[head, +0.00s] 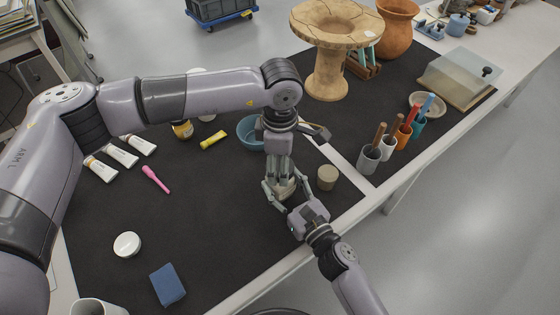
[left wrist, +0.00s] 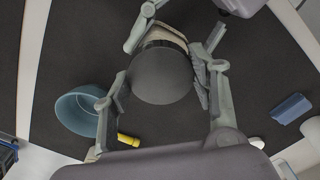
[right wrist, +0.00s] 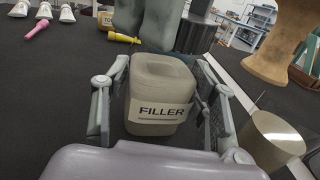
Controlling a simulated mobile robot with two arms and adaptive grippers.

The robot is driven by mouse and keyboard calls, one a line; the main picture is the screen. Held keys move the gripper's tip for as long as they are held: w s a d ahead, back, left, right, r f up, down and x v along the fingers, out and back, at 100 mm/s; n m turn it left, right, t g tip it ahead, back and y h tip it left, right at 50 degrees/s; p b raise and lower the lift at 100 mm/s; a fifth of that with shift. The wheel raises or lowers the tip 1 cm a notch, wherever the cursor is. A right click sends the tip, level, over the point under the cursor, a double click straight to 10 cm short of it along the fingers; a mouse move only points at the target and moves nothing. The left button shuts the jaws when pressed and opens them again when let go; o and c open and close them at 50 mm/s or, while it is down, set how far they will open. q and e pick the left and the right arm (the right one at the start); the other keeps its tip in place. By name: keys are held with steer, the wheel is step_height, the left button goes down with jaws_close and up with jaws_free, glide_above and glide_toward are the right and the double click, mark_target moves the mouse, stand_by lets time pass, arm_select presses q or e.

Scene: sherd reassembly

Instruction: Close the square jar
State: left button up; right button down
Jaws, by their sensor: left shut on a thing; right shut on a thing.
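The square jar is beige with a FILLER label and stands upright in the right wrist view (right wrist: 158,95). My right gripper (head: 276,198) is shut on it, with a finger on either side. My left gripper (head: 284,184) comes down from above at the jar's top. In the left wrist view, a dark round disc that looks like a lid (left wrist: 160,75) lies between the left fingers and covers much of the jar (left wrist: 166,35). Whether this disc touches the jar is hidden. A white round lid (head: 127,244) lies on the mat at the left.
A beige cylinder (head: 327,178) stands close right of the jar. A blue bowl (head: 249,133) and yellow tube (head: 213,140) lie behind. Cups with tools (head: 370,158) and a pedestal (head: 327,75) stand right and back.

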arm_select(q)
steer(key=m, duration=1.6)
steer(key=o, duration=1.4)
steer(key=shift+c, duration=0.2)
step_height(320, 180, up, 12)
